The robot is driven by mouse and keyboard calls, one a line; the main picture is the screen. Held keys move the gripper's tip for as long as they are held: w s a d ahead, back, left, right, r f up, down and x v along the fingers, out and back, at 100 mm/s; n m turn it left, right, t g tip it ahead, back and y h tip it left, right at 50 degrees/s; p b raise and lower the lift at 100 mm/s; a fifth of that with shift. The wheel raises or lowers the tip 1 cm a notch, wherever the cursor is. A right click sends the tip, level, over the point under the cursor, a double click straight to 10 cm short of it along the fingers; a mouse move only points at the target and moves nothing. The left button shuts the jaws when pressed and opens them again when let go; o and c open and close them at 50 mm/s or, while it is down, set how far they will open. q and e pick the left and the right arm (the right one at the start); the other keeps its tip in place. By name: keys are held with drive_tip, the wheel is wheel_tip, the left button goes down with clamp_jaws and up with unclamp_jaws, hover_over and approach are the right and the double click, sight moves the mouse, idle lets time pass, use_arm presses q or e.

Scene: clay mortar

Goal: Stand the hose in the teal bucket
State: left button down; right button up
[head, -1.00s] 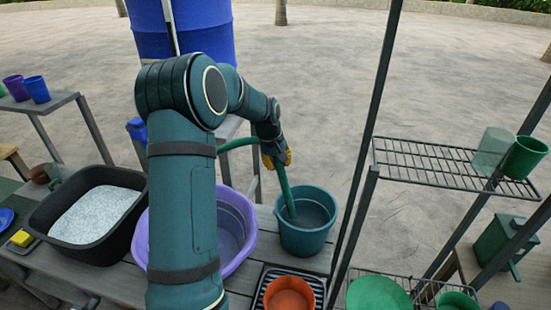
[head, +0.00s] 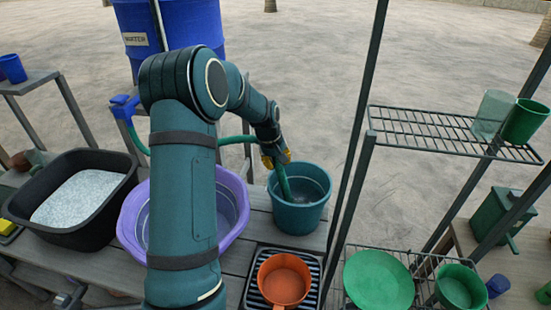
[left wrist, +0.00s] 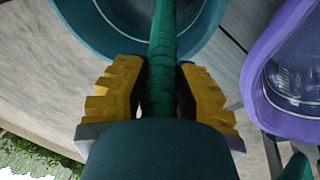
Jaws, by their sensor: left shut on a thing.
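The green hose (head: 234,139) runs from the blue tap (head: 125,108) under the water barrel to my left gripper (head: 275,158). My left gripper is shut on the hose at the back left rim of the teal bucket (head: 299,214). The hose's end part hangs down from the gripper into the bucket; its tip is hard to make out. In the left wrist view the hose (left wrist: 161,60) passes between the yellow fingers of my gripper (left wrist: 160,90), over the teal bucket's rim (left wrist: 85,35). My right gripper is not in view.
A purple basin (head: 226,240) stands left of the bucket, partly behind my arm. An orange pan (head: 284,284) sits on a black rack in front. A black tub (head: 25,207) of pale grains is at left. A wire shelf (head: 440,135) with posts stands right.

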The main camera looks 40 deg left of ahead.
use_arm(q)
drive_tip(key=shift+f, duration=0.15)
unclamp_jaws()
drive_tip(key=p+v, duration=0.7)
drive_tip(key=v, duration=0.4)
drive_tip(key=shift+w, duration=0.25)
idle(0.6)
idle(0.7)
